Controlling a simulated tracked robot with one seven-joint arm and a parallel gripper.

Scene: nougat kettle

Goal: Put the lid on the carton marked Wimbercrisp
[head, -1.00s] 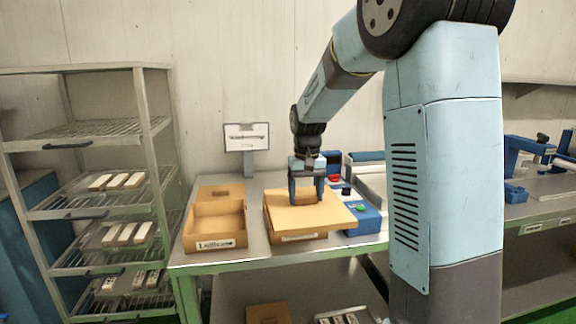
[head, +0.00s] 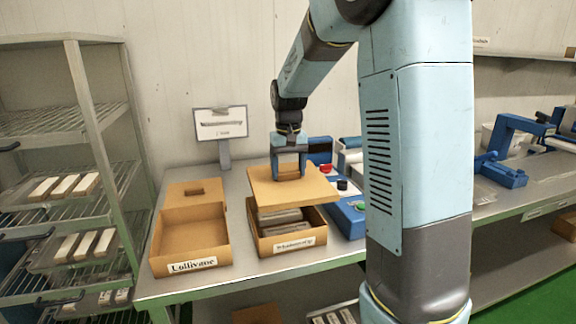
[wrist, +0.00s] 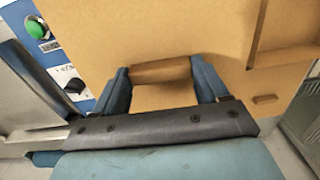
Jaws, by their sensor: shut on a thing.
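The cardboard lid (head: 312,192) hangs tilted over the back of the right-hand carton (head: 263,248). The carton's front label is small and blurred but looks like Wimbercrisp. Its front part is open to view and shows grey wrapped bars inside; its back is hidden under the lid. My gripper (head: 289,178) is shut on the lid's raised handle. In the wrist view my gripper (wrist: 160,78) has a finger at each end of the handle (wrist: 160,70), with the lid (wrist: 110,40) spread beyond. Whether the lid touches the carton's back rim I cannot tell.
An open, empty carton (head: 160,243) labelled Lollivane stands to the left, with a lid (head: 197,190) lying behind it. A blue button box (head: 348,221) stands close on the right. A sign (head: 221,124) stands behind. A wire rack (head: 88,110) is at the far left.

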